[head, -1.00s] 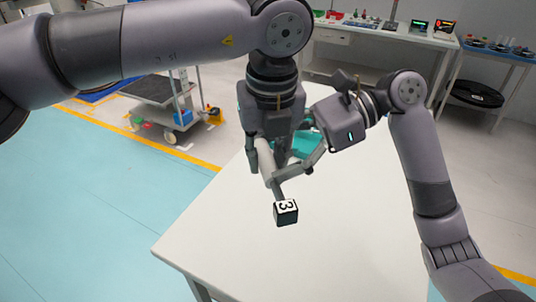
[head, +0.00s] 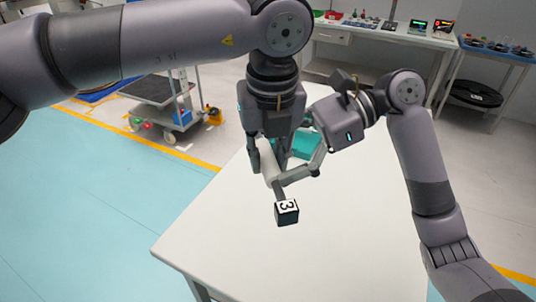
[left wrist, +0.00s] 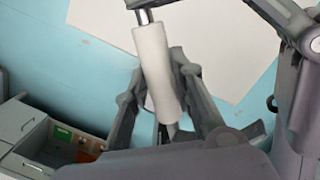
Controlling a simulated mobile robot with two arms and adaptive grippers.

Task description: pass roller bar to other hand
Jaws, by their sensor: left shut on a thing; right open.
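The roller bar (head: 270,166) is a pale grey cylinder, held tilted above the white table. A dark block marked 3 (head: 287,212) hangs at its near end. My left gripper (head: 268,158) points down and is shut on the bar. In the left wrist view the roller bar (left wrist: 157,70) lies between the left fingers, with a metal shaft at its upper end. My right gripper (head: 298,166) comes in from the right with its fingers open close to the bar. Whether they touch it is hard to tell, as the left gripper hides part of them.
The white table (head: 340,240) is largely clear in front. A teal thing (head: 306,145) lies on it behind the grippers. A cart (head: 160,92) stands at the left, and a workbench (head: 385,36) with small items is at the back.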

